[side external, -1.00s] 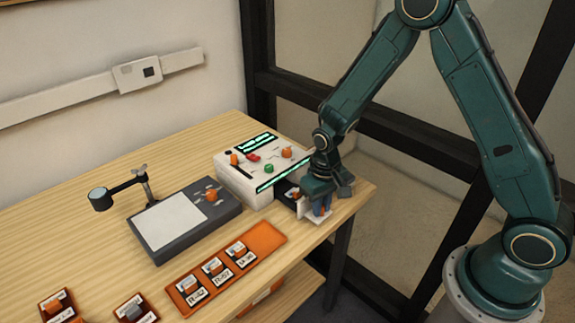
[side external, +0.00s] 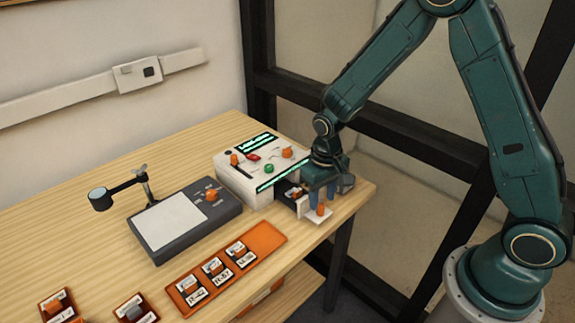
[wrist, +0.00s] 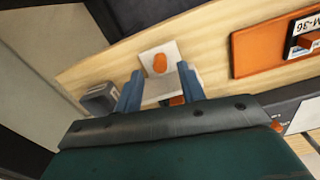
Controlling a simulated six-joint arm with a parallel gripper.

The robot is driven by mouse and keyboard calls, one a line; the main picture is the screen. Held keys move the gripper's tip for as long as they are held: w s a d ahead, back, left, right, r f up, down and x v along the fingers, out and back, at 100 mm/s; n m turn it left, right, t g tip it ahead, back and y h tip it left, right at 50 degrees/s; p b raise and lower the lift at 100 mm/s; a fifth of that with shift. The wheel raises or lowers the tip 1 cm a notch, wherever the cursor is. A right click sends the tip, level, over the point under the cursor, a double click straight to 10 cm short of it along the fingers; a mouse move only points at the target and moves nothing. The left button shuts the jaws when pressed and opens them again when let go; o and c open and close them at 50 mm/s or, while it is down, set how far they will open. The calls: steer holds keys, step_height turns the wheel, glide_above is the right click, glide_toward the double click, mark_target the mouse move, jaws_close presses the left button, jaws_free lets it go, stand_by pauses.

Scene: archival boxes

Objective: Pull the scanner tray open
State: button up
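The scanner (side external: 262,170) is a white box with green lit strips at the back right of the table. Its tray stands pulled out at the front right, with a dark inside and an orange item in it. The white tray front (side external: 305,210) carries an orange knob (side external: 320,210). My gripper (side external: 322,198) is just above the knob with its blue fingers apart and nothing between them. In the wrist view the knob (wrist: 160,63) shows just past the open fingertips (wrist: 160,71), on the white plate (wrist: 156,54).
A dark grey viewer unit (side external: 184,218) with a lamp arm stands left of the scanner. An orange tray (side external: 268,238) with labelled pieces lies in front, and more labelled pieces sit at the lower left. A grey block (wrist: 100,98) is near the table's right edge.

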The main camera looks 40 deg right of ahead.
step_height(320, 180, up, 10)
steer(key=shift+r, duration=0.25)
stand_by(0.6)
steer(key=s+r+n+t, duration=0.1)
steer(key=s+r+t, duration=0.1)
steer(key=s+r, duration=0.5)
steer(key=s+d+r+t, duration=0.1)
steer(key=s+r+t, duration=0.2)
steer(key=s+r, duration=0.5)
steer(key=s, duration=0.6)
steer(key=shift+d+r+n+t, duration=0.2)
steer(key=shift+d+n+t, duration=0.1)
steer(key=shift+n, duration=0.1)
